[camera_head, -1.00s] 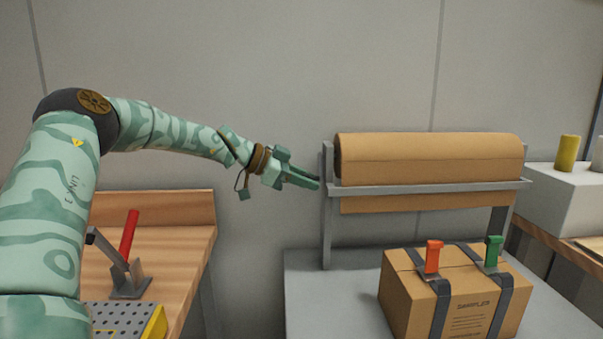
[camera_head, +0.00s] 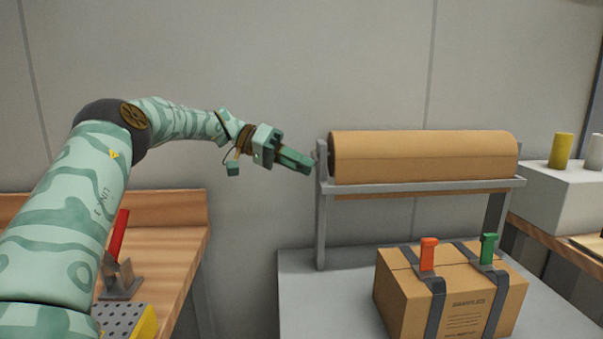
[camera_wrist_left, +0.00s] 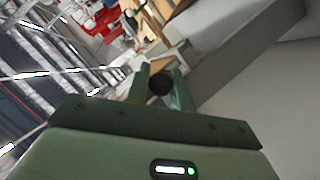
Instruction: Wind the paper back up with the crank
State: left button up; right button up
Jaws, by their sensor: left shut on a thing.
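The brown paper roll (camera_head: 425,157) sits in a grey stand (camera_head: 320,225) with a bar across its front. Only a narrow strip of paper (camera_head: 415,194) shows below the bar. My left gripper (camera_head: 307,165) is at the roll's left end, beside the stand's upright. In the left wrist view its fingers (camera_wrist_left: 160,90) are shut on a dark round knob (camera_wrist_left: 161,84), which appears to be the crank's handle. The rest of the crank is mostly hidden by the gripper in the head view. My right gripper is out of view.
A strapped cardboard box (camera_head: 450,300) with an orange and a green handle stands on the grey table (camera_head: 300,290) below the roll. A wooden bench (camera_head: 180,230) is at left. A white block (camera_head: 565,190) with cylinders stands at right.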

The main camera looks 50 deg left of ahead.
pick_arm(q)
jog(key=shift+r+n+h+b, duration=0.3)
jog(key=shift+r+n, duration=0.05)
jog(key=shift+n, duration=0.15)
grip_shut()
grip_release()
jog(key=shift+r, duration=0.25)
jog(key=o, duration=1)
jog(key=shift+f, duration=0.15)
jog(key=shift+a, duration=0.15)
jog(key=v, duration=0.7)
jog(key=shift+a+p, duration=0.15)
jog(key=shift+p, duration=0.15)
